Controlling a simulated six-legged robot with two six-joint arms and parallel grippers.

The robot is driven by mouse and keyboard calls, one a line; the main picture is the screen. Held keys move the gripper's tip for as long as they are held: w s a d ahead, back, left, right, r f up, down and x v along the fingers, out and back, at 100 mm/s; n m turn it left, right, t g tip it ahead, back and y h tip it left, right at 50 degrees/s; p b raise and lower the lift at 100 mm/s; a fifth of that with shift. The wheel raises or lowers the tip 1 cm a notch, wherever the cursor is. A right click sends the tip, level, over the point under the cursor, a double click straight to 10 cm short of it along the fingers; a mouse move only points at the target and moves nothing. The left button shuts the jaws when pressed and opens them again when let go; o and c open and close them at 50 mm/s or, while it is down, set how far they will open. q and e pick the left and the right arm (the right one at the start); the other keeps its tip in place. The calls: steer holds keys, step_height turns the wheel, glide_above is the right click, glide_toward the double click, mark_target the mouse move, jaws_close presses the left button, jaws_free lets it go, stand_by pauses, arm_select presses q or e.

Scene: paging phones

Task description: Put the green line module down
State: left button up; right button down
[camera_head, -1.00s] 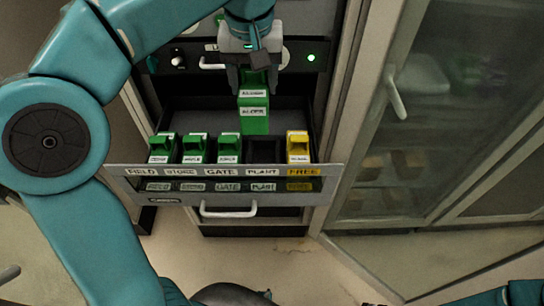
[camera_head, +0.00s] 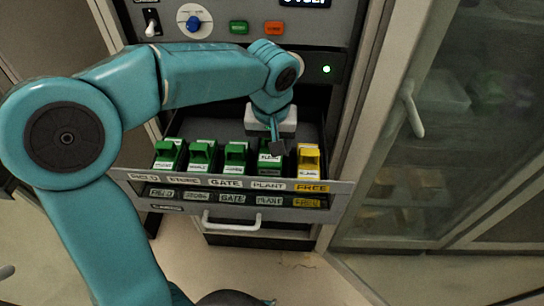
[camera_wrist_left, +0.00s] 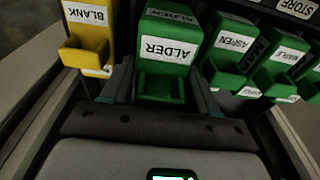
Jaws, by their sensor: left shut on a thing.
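The green line module (camera_head: 268,166), with a white label, sits upright in the drawer at the PLANT position, between a green module and the yellow one. In the left wrist view the module (camera_wrist_left: 165,62) reads ALDER and stands between my fingers. My left gripper (camera_head: 272,146) points down over it and is shut on it. The open drawer (camera_head: 133,183) has front labels, with PLANT below this module. Whether the module's base touches the drawer floor is hidden. My right gripper is out of view.
Other green modules (camera_head: 236,157) stand in the row to the left, close beside it. A yellow module (camera_head: 309,160) labelled BLANK in the wrist view stands to the right over FREE. A control panel (camera_head: 250,20) is above; a glass-fronted cabinet (camera_head: 440,130) stands at the right.

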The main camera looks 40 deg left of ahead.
arm_select(q)
step_height(320, 180, down, 4)
steer(key=shift+d+r, duration=0.1)
steer(key=shift+d, duration=0.05)
steer(key=shift+w+f, duration=0.15)
steer(key=shift+f, duration=0.2)
steer(key=shift+s+r, duration=0.1)
steer(key=shift+s, duration=0.15)
steer(key=o, duration=1.3)
steer(key=shift+w+f, duration=0.2)
steer(key=shift+f, duration=0.05)
steer(key=shift+s+r, duration=0.1)
steer(key=shift+s, duration=0.05)
steer(key=shift+r, duration=0.1)
